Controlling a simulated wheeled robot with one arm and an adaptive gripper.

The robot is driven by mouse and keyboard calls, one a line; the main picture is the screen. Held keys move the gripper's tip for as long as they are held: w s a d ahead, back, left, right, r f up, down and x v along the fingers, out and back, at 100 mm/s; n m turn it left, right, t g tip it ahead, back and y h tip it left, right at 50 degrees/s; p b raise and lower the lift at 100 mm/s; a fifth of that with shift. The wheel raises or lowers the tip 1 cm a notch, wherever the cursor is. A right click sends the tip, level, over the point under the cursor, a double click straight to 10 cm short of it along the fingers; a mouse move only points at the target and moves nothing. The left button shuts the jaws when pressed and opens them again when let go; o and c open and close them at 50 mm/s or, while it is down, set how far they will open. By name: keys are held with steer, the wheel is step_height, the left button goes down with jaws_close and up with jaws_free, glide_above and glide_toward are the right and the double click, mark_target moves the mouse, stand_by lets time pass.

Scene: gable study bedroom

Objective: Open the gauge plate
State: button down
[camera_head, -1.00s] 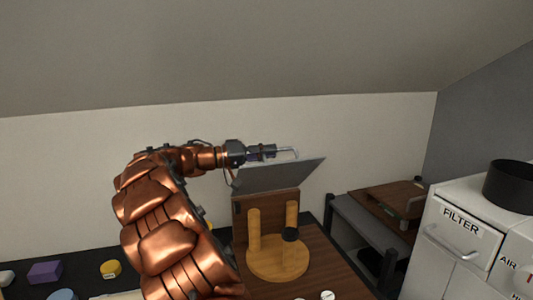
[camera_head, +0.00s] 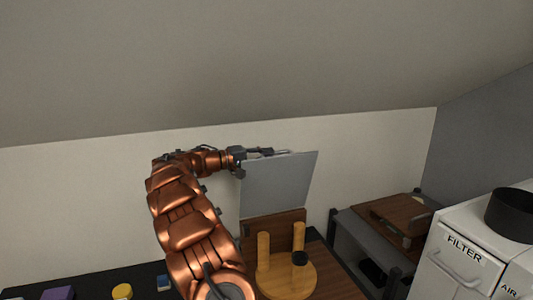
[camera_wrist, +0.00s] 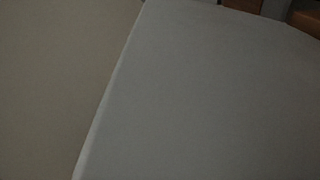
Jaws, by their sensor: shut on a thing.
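The gauge plate (camera_head: 278,187) is a flat grey panel standing raised, nearly upright, above a brown wooden board (camera_head: 272,225) in the head view. My gripper (camera_head: 276,152) is at the plate's top edge, shut on what looks like its handle (camera_head: 284,152); the fingers are small there, so the exact grip is hard to make out. In the wrist view the plate's grey face (camera_wrist: 200,95) fills most of the picture, and the fingers do not show.
A round wooden stand with posts (camera_head: 287,278) is in front of the board. A wooden box (camera_head: 400,213) sits on a dark rack to the right. A white FILTER cabinet (camera_head: 465,262) is at far right. Purple (camera_head: 58,293) and yellow (camera_head: 122,291) pieces lie at lower left.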

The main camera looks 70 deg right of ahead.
steer(key=shift+w+d+r, duration=0.15)
steer(key=shift+w+d, duration=0.05)
stand_by(0.4)
steer(key=c, duration=1.2)
jaws_free()
steer(key=shift+a, duration=0.1)
steer(key=v, duration=1.2)
